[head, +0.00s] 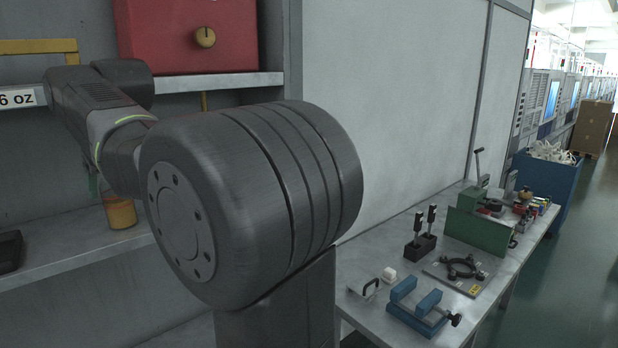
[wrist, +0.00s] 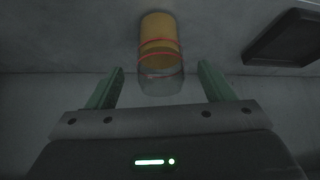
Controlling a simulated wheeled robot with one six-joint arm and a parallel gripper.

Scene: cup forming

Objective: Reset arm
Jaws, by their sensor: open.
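The same orange container (head: 120,211) shows in the head view on the shelf, partly behind my arm. My arm fills the left and middle of the head view, and it hides most of my gripper there.
A dark tray-like object (wrist: 288,38) lies to the right in the wrist view. A red box (head: 187,35) with a knob stands on the upper shelf. A workbench (head: 400,270) at right holds a blue vise (head: 417,305), a green machine (head: 478,226) and several small tools.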

